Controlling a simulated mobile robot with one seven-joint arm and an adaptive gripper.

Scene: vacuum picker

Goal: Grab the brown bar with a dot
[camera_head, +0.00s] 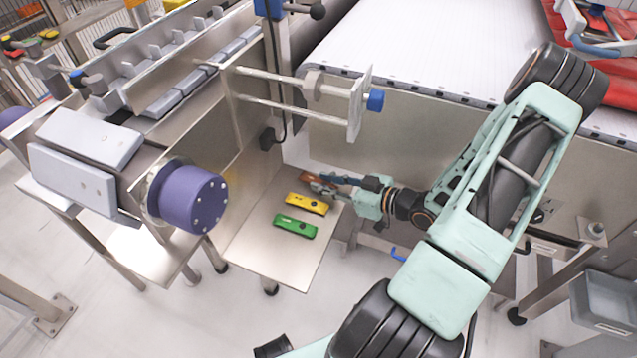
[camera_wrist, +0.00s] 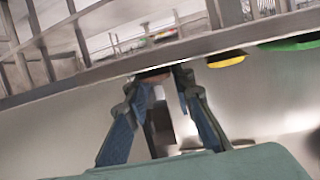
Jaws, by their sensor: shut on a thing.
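The brown bar (camera_head: 307,177) is at the far end of a small metal shelf in the head view, partly hidden by my gripper (camera_head: 324,184). My gripper reaches in from the right and is shut on the bar. In the wrist view, the fingertips of my gripper (camera_wrist: 157,72) close around the brown bar (camera_wrist: 152,77), which shows as a small dark reddish-brown piece. The dot on it is hidden or too small to tell. I cannot tell whether the bar still touches the shelf.
A yellow bar (camera_head: 306,203) and a green bar (camera_head: 295,226) lie on the metal shelf (camera_head: 262,247), just in front of my gripper. A machine with a purple knob (camera_head: 193,199) stands left. Metal rods with a blue cap (camera_head: 375,100) jut out above the shelf. A white conveyor (camera_head: 420,45) lies behind.

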